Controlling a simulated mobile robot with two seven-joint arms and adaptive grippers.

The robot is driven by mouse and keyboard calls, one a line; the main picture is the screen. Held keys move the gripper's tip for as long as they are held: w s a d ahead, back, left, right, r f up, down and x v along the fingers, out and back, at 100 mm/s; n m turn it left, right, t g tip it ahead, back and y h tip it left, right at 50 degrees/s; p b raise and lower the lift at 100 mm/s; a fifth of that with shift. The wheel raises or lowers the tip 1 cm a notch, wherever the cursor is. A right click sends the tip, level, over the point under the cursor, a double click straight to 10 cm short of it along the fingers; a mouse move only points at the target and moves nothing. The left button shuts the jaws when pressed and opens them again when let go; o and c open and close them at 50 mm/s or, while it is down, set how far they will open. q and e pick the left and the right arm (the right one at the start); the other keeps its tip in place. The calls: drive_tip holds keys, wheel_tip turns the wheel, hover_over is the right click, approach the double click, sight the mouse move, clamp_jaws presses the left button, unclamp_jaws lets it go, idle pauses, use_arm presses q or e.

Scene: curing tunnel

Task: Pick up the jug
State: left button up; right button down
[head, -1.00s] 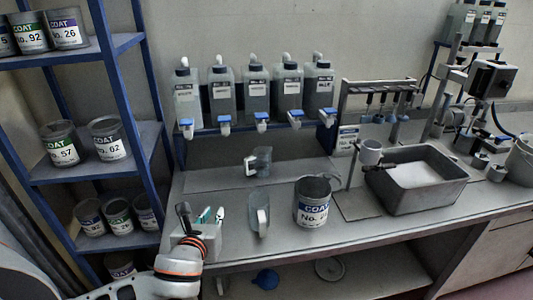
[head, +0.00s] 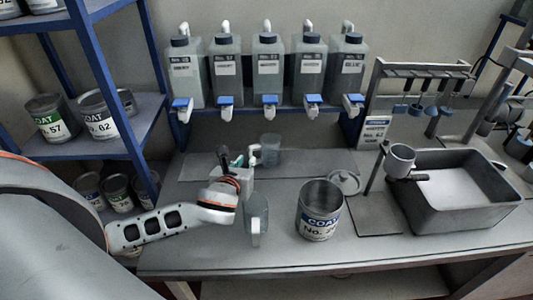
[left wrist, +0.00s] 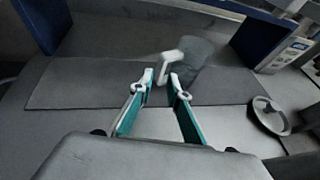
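A clear grey jug (head: 271,150) with a white handle stands on the dark mat at the back of the bench. In the left wrist view this jug (left wrist: 196,60) is just beyond my fingers, its handle pointing toward them. My left gripper (head: 241,158) is at the handle. Its teal-padded fingers (left wrist: 161,80) are open, with the lower end of the handle showing between the tips; I cannot tell whether they touch. A second clear jug (head: 258,207) stands nearer the front edge, to the right of my left wrist. My right gripper is not in view.
An open COAT can (head: 320,213) and a round lid (head: 343,183) are to the right. Beyond them are a cup on a stand (head: 400,160) and a grey tub (head: 490,222). Several tap bottles (head: 268,70) line the rack above. A can shelf (head: 90,148) is at left.

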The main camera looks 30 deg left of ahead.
sight(250, 156)
use_arm(q)
drive_tip(key=x, duration=0.6)
drive_tip(key=shift+w, duration=0.35)
clamp_jaws()
